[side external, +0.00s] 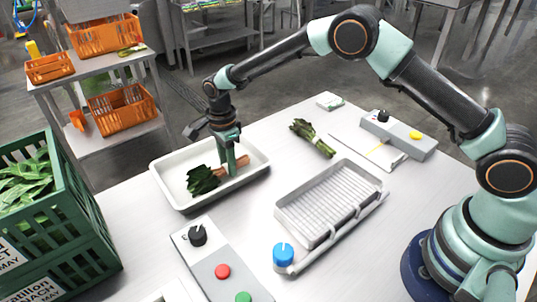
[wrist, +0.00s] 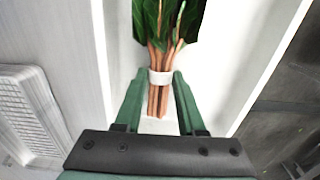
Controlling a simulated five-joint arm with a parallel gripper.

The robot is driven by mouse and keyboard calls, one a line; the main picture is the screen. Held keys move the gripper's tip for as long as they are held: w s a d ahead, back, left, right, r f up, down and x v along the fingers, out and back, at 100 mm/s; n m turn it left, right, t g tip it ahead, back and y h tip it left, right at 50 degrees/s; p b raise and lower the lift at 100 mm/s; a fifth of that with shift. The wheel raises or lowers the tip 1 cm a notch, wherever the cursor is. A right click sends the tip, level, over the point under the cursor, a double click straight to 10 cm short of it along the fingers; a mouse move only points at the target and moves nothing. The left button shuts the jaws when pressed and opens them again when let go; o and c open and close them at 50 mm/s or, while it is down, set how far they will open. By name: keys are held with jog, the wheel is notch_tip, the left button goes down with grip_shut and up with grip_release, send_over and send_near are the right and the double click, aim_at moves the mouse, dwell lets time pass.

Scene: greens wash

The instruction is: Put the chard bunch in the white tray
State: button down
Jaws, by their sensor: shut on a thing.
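The chard bunch (side external: 203,180) has dark green leaves and orange-brown stems. In the wrist view the chard bunch (wrist: 158,90) shows a white band around its stems. The white tray (side external: 258,172) stands at the left of the table, and the bunch is inside its outline, low over or on its floor; I cannot tell whether it touches. My gripper (side external: 231,170) points down into the tray and is shut on the stems. In the wrist view my gripper (wrist: 160,82) has its green fingers on both sides of the stems, at the band.
A ribbed metal rack (side external: 330,203) lies right of the tray. A green bunch (side external: 313,138) lies behind it. A control box with knob and buttons (side external: 220,262) stands in front. A green crate (side external: 100,235) with leaves is at left. Orange baskets (side external: 122,108) sit on a shelf.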

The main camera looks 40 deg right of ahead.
jog(key=shift+f, duration=0.15)
jog(key=c, duration=0.5)
grip_release()
jog(key=s+d+r+n+t, duration=0.1)
jog(key=s+d+r+n, duration=0.15)
jog(key=r, duration=0.75)
jog(key=s+d+r+n, duration=0.1)
jog(key=d+r+n, duration=0.15)
jog(key=r, duration=0.75)
jog(key=s+d+r+n+t, duration=0.2)
jog(key=s+d+n, duration=0.4)
jog(key=s, duration=0.3)
jog(key=s+d+r+n+t, duration=0.2)
jog(key=s+d+n, duration=0.4)
jog(key=s, duration=0.4)
jog(key=shift+n+t, duration=0.3)
jog(key=shift+n, duration=0.2)
